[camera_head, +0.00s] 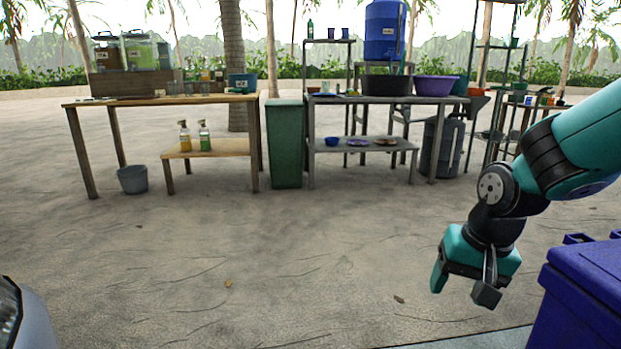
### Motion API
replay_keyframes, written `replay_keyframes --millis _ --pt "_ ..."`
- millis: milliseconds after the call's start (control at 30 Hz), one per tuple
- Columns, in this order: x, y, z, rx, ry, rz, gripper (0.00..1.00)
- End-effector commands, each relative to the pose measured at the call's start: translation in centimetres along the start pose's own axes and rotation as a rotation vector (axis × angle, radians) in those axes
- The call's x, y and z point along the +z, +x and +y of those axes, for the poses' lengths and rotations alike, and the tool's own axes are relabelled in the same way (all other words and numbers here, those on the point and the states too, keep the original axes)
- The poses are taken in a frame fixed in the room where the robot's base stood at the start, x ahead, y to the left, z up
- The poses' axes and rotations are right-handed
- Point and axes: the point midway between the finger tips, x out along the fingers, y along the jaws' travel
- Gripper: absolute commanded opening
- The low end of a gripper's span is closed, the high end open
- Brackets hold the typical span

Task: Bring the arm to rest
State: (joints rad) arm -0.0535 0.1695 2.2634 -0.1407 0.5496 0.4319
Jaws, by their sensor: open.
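My gripper (463,284) hangs at the right of the head view at the end of my teal and black arm. Its fingers point down and are apart, with nothing seen between them. The arm comes in from the right edge and bends down at a grey and black joint. The gripper is above the sandy ground, just left of a blue bin, and appears clear of it. The far ends of the arm are out of view.
The blue bin (585,295) stands at the lower right. A wooden table (165,99) with drink dispensers and a grey table (330,101) with basins stand at the back. A green bin (285,145) is between them. The middle ground is clear.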

Motion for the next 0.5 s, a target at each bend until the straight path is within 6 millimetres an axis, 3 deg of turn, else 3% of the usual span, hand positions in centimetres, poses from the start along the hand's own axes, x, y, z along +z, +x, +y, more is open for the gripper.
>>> replay_keyframes --millis 33,100,233,433,467,500 --pt "2.4 -3.4 -1.8 -0.039 -0.12 -0.014 0.62" --pt "5.6 -5.8 -3.4 -0.087 -0.272 -0.039 0.62" --pt "11.0 -9.6 -5.3 -0.162 -0.523 -0.071 0.62" --pt "18.5 -14.3 -6.2 -0.263 -0.875 -0.105 0.62" --pt "19.1 -15.0 -6.2 -0.271 -0.908 -0.109 0.62" --pt "18.5 -16.1 -6.4 -0.267 -0.892 -0.11 0.62"
